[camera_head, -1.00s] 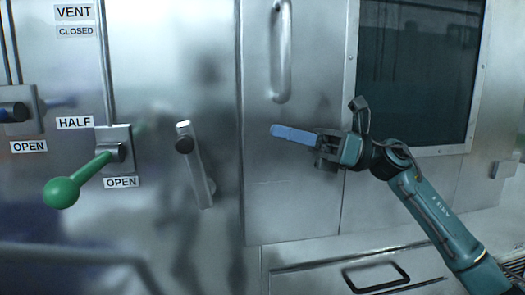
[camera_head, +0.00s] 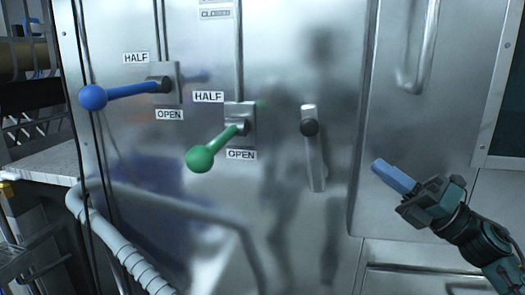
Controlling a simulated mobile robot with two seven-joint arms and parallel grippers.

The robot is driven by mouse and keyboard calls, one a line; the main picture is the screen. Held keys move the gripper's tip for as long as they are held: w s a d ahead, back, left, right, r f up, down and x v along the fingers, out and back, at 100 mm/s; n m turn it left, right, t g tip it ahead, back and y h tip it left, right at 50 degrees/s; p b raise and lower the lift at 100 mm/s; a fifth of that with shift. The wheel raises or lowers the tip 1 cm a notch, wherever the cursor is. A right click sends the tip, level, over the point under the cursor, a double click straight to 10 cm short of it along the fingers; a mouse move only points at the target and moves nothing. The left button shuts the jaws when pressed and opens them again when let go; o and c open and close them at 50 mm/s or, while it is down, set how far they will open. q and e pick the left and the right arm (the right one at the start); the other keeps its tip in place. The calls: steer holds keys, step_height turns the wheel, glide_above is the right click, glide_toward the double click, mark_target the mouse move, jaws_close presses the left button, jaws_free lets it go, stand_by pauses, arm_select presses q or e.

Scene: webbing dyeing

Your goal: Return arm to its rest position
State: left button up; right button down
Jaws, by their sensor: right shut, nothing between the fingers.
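My right arm comes in from the lower right. Its gripper (camera_head: 385,172) has blue fingers that are shut with nothing between them. They point up and left in front of the steel cabinet, apart from any handle. The left gripper is not in view. A lever with a green ball (camera_head: 200,158) points down and left, near the OPEN label. A lever with a blue ball (camera_head: 93,97) points left, between the HALF and OPEN labels.
A metal latch handle (camera_head: 315,160) hangs down between the green lever and my right gripper. A door pull (camera_head: 422,60) is at the upper right. A grey ribbed hose (camera_head: 125,255) and a steel ledge (camera_head: 50,160) are at the left. The space before the cabinet's middle is clear.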

steer(key=s+a+f+m+t+h+p, duration=0.1)
steer(key=s+a+f+m+t+h, duration=0.15)
steer(key=f+m+h, duration=0.7)
steer(key=s+a+f+m+t+h+p, duration=0.1)
steer(key=s+f+m+t+h+p, duration=0.2)
steer(key=f+m, duration=1.1)
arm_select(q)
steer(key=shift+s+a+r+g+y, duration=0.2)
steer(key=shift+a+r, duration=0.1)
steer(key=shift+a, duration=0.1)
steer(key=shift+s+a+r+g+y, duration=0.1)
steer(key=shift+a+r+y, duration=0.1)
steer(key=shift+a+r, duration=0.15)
arm_select(e)
steer(key=s+a+f+m+g+h, duration=0.1)
steer(key=s+a+f+m+g, duration=0.1)
steer(key=s+f+m+g, duration=0.2)
steer(key=s+a+f+m+g+h, duration=0.2)
steer(key=s+f+m, duration=0.4)
steer(key=s+f, duration=0.5)
steer(key=shift+s+a+f+g, duration=0.15)
steer(key=shift+a+f+g, duration=0.45)
steer(key=shift+g, duration=0.35)
steer(key=shift+d+h, duration=0.1)
steer(key=shift+h, duration=0.25)
